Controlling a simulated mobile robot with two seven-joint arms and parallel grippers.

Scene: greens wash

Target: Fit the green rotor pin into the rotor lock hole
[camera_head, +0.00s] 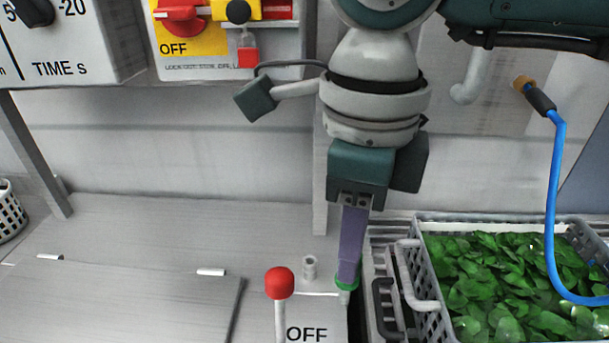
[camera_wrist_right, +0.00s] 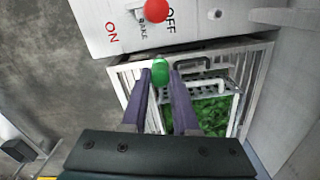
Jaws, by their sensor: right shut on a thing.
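My right gripper (camera_head: 347,278) reaches down from above, its purple fingers shut on the green rotor pin (camera_head: 346,285). The pin's green part shows at the fingertips, with a short pale part below it. In the right wrist view the green pin (camera_wrist_right: 160,73) sits between the two fingertips. A small grey upright fitting (camera_head: 310,266), which may be the rotor lock hole, stands on the panel to the left of the pin, apart from it. In the right wrist view it seems to be the small knob (camera_wrist_right: 214,13). Its opening is too small to make out. My left gripper is not in view.
A red-knobbed lever (camera_head: 280,283) stands left of the pin, by the OFF label. A basket (camera_head: 431,292) of greens with grey handles is close on the right. A blue hose (camera_head: 556,190) hangs over it. The flat lid (camera_head: 110,300) at left is clear.

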